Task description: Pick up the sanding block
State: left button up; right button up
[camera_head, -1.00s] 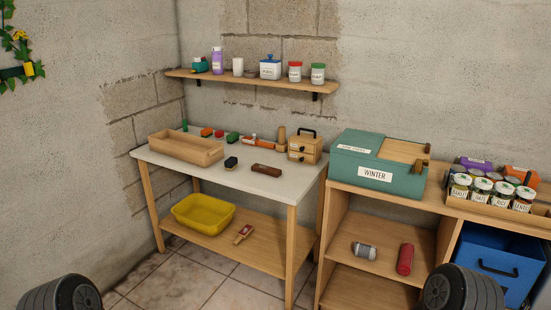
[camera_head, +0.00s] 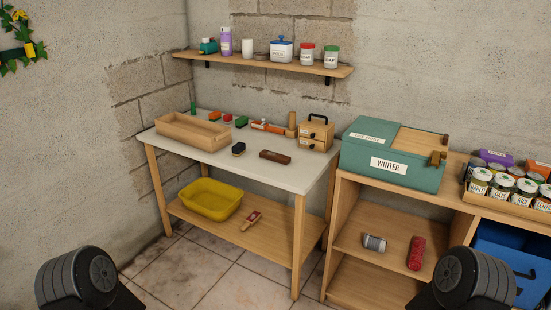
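One is a short dark block with a paler underside (camera_head: 238,149), near the middle of the front part. The other is a longer dark brown block (camera_head: 275,157) to its right. Either could be the sanding block; I cannot tell which at this size. Both lie clear of other things. Only dark rounded parts of my arms show at the bottom left and bottom right. Neither gripper is in view.
A wooden tray (camera_head: 177,125) stands on the bench's left, and a small wooden drawer box (camera_head: 314,136) at its back right. A teal box (camera_head: 374,174) sits on the cabinet to the right. A yellow tub (camera_head: 209,202) is on the lower shelf. Floor in front is clear.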

aim_at(239, 149)
jog(key=i+j+z, duration=0.25)
jog(key=i+j, duration=0.15)
jog(key=i, duration=0.3)
jog(key=i+j+z, duration=0.25)
jog(key=i+j, duration=0.3)
jog(key=i+j+z, duration=0.25)
jog(key=i+j, duration=0.4)
jog(key=i+j+z, duration=0.25)
jog(key=i+j, duration=0.3)
jog(key=j, duration=0.25)
